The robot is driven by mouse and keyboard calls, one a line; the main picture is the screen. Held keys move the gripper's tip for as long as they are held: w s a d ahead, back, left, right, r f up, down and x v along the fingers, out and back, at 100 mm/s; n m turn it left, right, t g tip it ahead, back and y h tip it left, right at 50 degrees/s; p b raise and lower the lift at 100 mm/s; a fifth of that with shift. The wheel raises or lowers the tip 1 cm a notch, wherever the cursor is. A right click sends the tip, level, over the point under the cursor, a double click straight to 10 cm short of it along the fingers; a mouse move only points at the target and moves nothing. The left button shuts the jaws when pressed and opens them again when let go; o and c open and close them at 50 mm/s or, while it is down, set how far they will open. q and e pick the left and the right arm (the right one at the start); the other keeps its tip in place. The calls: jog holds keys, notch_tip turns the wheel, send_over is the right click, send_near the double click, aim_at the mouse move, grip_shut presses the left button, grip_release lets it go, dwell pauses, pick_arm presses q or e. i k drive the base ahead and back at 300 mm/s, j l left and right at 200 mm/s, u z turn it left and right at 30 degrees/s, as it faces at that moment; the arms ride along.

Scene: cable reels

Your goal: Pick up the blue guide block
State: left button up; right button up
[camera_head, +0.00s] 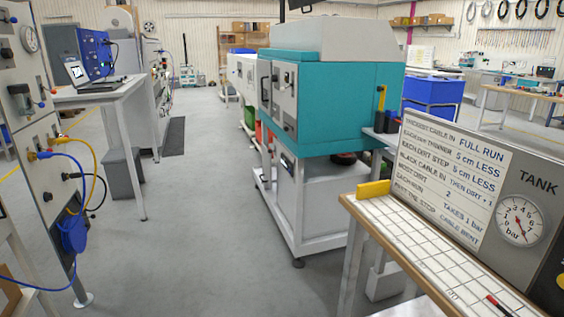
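I cannot make out a blue guide block for certain in the head view. A yellow block (373,189) sits at the far left corner of the near right table, on a white gridded board (420,237). A blue rounded object (72,234) hangs low on the left panel, near blue and yellow cables; it does not look clearly like a block. Neither of my grippers shows in this view.
A sign with a TANK gauge (519,220) stands on the near right table. A teal machine (335,95) stands mid-room.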

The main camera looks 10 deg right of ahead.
aim_at(390, 113)
jog(key=i+j+z, duration=0.1)
jog(key=i+z, duration=0.35)
jog(key=i+j+z, duration=0.3)
jog(key=i+z, duration=0.15)
jog(key=i+j+z, duration=0.15)
jog(key=i, duration=0.25)
jog(key=i+j+z, duration=0.1)
jog(key=i, duration=0.3)
